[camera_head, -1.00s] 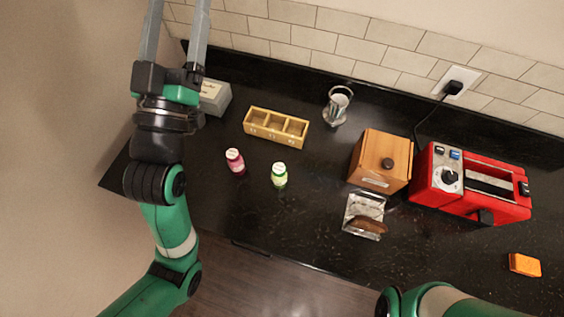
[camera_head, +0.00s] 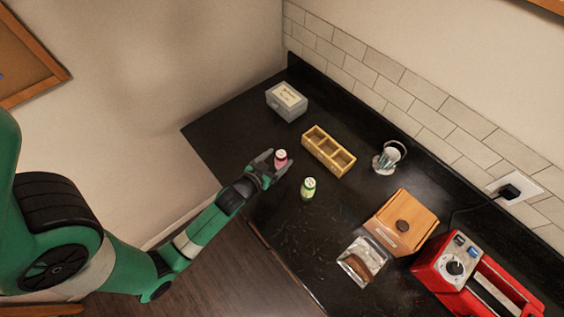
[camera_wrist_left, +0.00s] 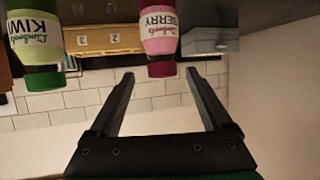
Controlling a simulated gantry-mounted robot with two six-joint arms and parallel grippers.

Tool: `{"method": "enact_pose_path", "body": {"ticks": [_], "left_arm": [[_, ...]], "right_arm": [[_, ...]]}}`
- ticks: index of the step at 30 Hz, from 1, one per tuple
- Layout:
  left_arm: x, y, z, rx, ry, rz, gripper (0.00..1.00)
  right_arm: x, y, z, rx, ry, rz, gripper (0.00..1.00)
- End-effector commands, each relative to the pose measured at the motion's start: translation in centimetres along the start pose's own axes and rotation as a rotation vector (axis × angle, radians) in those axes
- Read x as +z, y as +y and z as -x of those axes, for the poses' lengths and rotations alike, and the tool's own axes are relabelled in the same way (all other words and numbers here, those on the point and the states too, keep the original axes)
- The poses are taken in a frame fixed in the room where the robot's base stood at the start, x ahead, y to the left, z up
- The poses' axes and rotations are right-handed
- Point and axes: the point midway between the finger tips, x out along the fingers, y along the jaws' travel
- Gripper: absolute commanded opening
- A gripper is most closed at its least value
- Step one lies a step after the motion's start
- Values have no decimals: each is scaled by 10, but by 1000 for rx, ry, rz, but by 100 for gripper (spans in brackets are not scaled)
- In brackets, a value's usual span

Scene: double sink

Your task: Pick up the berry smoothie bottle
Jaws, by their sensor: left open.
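The berry smoothie bottle (camera_head: 281,157), pink with a pale label, stands on the black counter. My left gripper (camera_head: 271,164) is open right at it, with the fingers to either side in the head view. In the left wrist view, which is upside down, the berry bottle (camera_wrist_left: 158,35) lines up with the gap between the open fingertips (camera_wrist_left: 159,73). I cannot tell whether the fingers touch it. My right gripper is not in view.
The green kiwi bottle (camera_head: 308,188) stands close to the right. A wooden compartment box (camera_head: 328,151) and a grey box (camera_head: 286,100) are behind. A glass pitcher (camera_head: 388,157), wooden box (camera_head: 402,222), clear tray (camera_head: 361,260) and red toaster (camera_head: 470,275) stand further right.

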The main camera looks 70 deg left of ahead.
Motion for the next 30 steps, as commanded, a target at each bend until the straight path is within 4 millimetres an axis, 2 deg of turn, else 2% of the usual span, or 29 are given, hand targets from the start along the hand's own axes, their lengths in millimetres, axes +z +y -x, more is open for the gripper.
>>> {"method": "enact_pose_path", "body": {"ticks": [3,8,17,24,25,30], "left_arm": [[0,0,-12,0,0,-1,82],[0,-1,-17,0,0,-1,82],[3,-4,-62,0,0,0,82],[2,-4,-65,1,0,0,82],[2,-4,-65,1,0,0,81],[2,-4,-65,1,0,-1,50]], "right_arm": [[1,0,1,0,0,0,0],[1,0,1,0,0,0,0],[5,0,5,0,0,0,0],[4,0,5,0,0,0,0],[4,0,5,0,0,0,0],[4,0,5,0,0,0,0]]}}
